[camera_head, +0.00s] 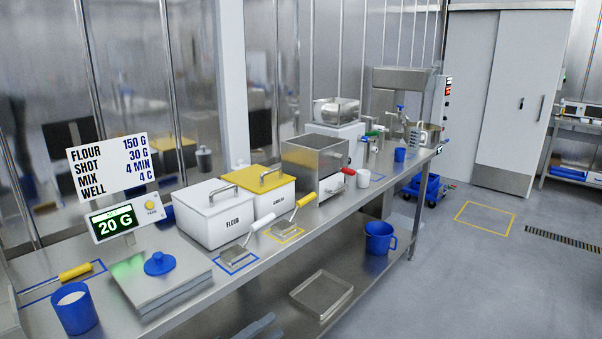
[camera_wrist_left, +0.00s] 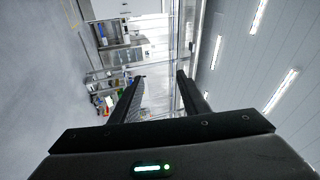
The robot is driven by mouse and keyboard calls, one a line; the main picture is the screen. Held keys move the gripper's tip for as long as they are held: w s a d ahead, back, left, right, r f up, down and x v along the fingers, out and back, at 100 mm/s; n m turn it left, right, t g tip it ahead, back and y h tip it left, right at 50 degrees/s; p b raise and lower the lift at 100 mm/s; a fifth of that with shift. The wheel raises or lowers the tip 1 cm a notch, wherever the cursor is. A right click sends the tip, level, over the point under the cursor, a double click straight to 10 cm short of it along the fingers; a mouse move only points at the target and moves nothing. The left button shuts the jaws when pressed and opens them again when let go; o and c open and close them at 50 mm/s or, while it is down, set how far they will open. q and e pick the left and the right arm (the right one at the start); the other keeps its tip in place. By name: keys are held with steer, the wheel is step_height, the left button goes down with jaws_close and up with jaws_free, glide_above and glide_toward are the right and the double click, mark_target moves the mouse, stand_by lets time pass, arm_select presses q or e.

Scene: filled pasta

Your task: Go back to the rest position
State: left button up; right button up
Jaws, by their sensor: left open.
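My left gripper (camera_wrist_left: 160,76) shows in the left wrist view. Its two dark fingers stand apart with nothing between them. The camera there looks across the room in a tilted view, with the counter and its equipment small and far beyond the fingers. No gripper can be clearly made out in the head view. A blue-grey shape at its bottom edge is cut off, and I cannot tell what it is. My right gripper is in neither view.
A steel counter (camera_head: 190,308) carries a scale (camera_head: 165,283) reading 20 G, a white flour bin (camera_head: 213,213), a yellow-lidded bin (camera_head: 258,189), scoops and a blue cup (camera_head: 73,309). A blue jug (camera_head: 379,238) and a tray (camera_head: 321,293) are on the lower shelf. The floor at right is mostly clear.

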arm_select(q)
steer(key=s+a+f+n+y, duration=0.4)
steer(key=s+f+n+y, duration=0.15)
steer(key=f, duration=0.75)
steer(key=s+a+f+n+y, duration=0.4)
steer(key=f+n, duration=0.3)
steer(key=f, duration=0.6)
steer(key=s+a+f+n+y, duration=0.4)
steer(key=s+f+n, duration=0.15)
steer(key=f, duration=0.75)
steer(key=s+a+f+n+g+y, duration=0.1)
steer(key=s+f, duration=0.5)
steer(key=s, duration=0.7)
steer(key=s+a+f+n+g+y, duration=0.1)
steer(key=s+f+n+g, duration=0.3)
steer(key=s, duration=0.9)
steer(key=s+f+n+g+y, duration=0.1)
steer(key=s+f+n+g, duration=0.2)
steer(key=s+f, duration=0.7)
steer(key=s+g, duration=0.1)
steer(key=s, duration=0.2)
steer(key=shift+a, duration=0.4)
